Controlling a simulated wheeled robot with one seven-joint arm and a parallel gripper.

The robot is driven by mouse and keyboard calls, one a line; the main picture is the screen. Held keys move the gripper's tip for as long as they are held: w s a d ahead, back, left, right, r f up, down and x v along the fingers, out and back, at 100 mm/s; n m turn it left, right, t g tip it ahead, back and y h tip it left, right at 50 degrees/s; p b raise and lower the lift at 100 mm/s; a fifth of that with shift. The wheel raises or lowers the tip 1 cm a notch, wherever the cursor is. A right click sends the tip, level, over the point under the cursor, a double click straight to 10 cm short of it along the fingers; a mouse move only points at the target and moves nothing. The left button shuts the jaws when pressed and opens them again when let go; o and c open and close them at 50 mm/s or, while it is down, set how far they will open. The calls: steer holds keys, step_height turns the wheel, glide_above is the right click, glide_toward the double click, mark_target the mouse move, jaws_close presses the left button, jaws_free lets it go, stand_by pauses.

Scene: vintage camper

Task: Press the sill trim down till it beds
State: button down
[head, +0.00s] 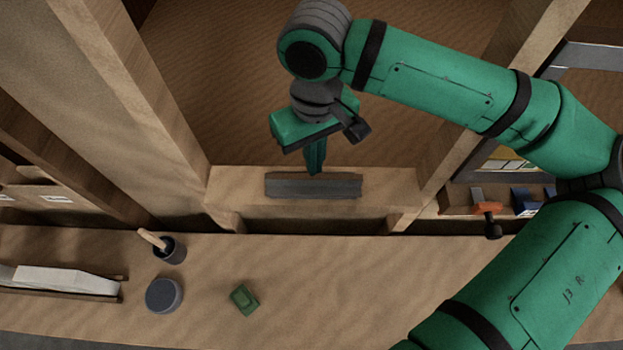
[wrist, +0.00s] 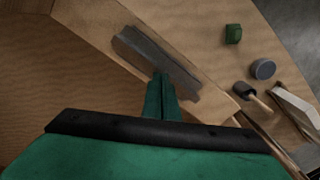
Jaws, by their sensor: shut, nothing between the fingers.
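The sill trim (head: 313,187) is a dark grey strip lying along the wooden sill (head: 390,183) between two posts. It also shows in the wrist view (wrist: 158,62), running diagonally past my fingertips. My gripper (head: 315,170) points down with its fingers shut and empty. Its fingertips are at the back edge of the trim, near its middle. In the wrist view the gripper (wrist: 160,78) overlaps the trim's edge. I cannot tell whether the tips touch the trim or hover just above it, nor whether the trim sits flush.
On the wooden counter (head: 330,285) are a dark cup with a wooden-handled tool (head: 170,249), a round grey tin (head: 164,295), a green block (head: 244,299) and a tray with white material (head: 62,281). An orange-and-black tool (head: 488,215) is at the right. The counter's middle is clear.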

steer(key=shift+r, duration=2.4)
